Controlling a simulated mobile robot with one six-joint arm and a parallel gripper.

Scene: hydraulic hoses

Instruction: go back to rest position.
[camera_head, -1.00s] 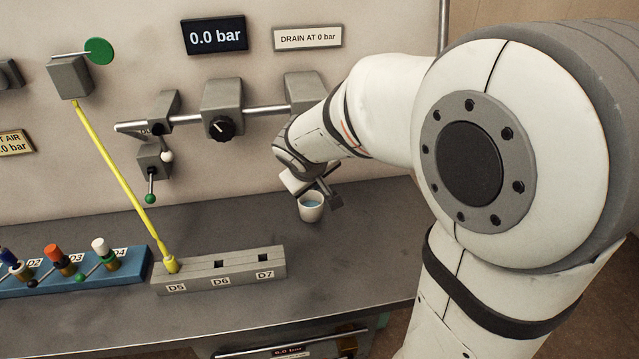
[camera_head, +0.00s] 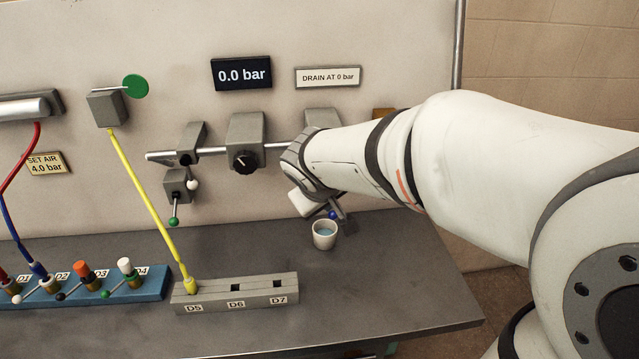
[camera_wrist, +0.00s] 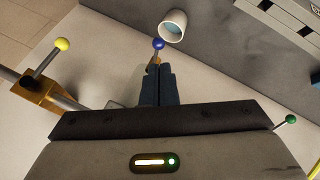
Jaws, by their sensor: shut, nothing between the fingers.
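My gripper (camera_head: 343,222) is at the end of my arm, close to the wall panel and just above and beside a white cup with bluish liquid (camera_head: 323,242). In the wrist view its dark fingers (camera_wrist: 157,84) are together with nothing between them. A blue ball knob (camera_wrist: 159,44) on a short stem shows right beyond the fingertips; I cannot tell whether they touch it. The knob also shows in the head view (camera_head: 333,214). The cup (camera_wrist: 176,17) lies past the knob in the wrist view. My wrist hides part of the pipe fittings.
A horizontal pipe with valve blocks (camera_head: 246,140) runs along the panel. A yellow hose (camera_head: 150,208) hangs from a grey block (camera_head: 107,107) to the D5 socket of a grey rack (camera_head: 250,291). A blue rack (camera_head: 110,286) stands left. The right bench top (camera_head: 420,285) is clear.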

